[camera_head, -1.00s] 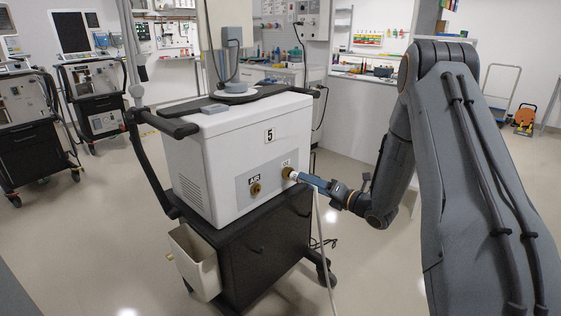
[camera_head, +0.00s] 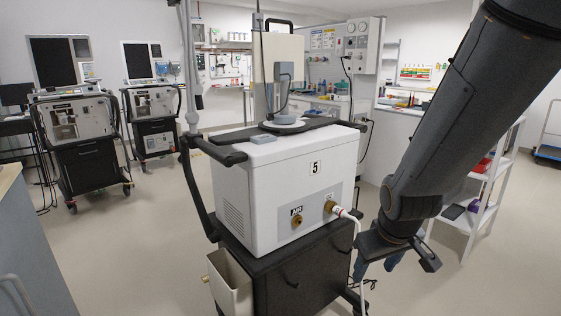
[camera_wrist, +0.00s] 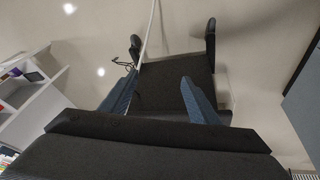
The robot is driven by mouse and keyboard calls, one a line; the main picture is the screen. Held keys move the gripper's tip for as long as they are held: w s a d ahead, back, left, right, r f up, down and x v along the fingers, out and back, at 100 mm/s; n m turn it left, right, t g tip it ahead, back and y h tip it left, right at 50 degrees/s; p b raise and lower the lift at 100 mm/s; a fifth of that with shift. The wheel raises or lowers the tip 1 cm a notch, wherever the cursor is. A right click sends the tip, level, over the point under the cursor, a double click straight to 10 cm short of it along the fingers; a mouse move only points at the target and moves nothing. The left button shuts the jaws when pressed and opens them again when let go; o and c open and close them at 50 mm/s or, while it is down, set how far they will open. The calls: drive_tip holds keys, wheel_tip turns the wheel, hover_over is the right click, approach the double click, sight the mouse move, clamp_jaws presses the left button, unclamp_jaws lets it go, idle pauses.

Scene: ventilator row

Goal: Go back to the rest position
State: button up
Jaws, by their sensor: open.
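The ventilator marked 5 (camera_head: 285,185) stands on a dark wheeled cart (camera_head: 300,278). Its brass O2 port (camera_head: 330,207) has a white hose end (camera_head: 345,213) at it, and the white hose (camera_head: 360,255) hangs down from there. The brass AIR port (camera_head: 297,222) beside it is bare. My gripper (camera_head: 378,267) is apart from the ports, low at the cart's right side, with its blue fingers pointing down. In the wrist view my gripper (camera_wrist: 160,90) is open with nothing between the fingers, above the cart's base, and the hose (camera_wrist: 151,30) passes beyond it.
A white shelf unit (camera_head: 478,200) stands to the right of my arm. Other ventilators on carts (camera_head: 82,135) stand at the back left. A bin (camera_head: 229,283) hangs on the cart's left. A grey-blue cabinet (camera_head: 35,250) is at the left edge. The floor between is clear.

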drive_tip(key=s+a+r+g, duration=0.1)
drive_tip(key=s+a+r, duration=0.2)
drive_tip(key=s, duration=0.3)
drive_tip(key=s+a+r+g+y+p, duration=0.1)
drive_tip(key=s+a+r+g, duration=0.1)
drive_tip(key=s+a, duration=0.25)
drive_tip(key=s+a+r+g, duration=0.1)
drive_tip(key=s+a+r, duration=0.2)
drive_tip(key=s, duration=0.3)
drive_tip(key=d+r+m+p, duration=0.3)
drive_tip(key=d+r+p, duration=0.4)
drive_tip(key=p, duration=0.7)
drive_tip(key=shift+d+h, duration=0.3)
drive_tip(key=shift+d, duration=0.35)
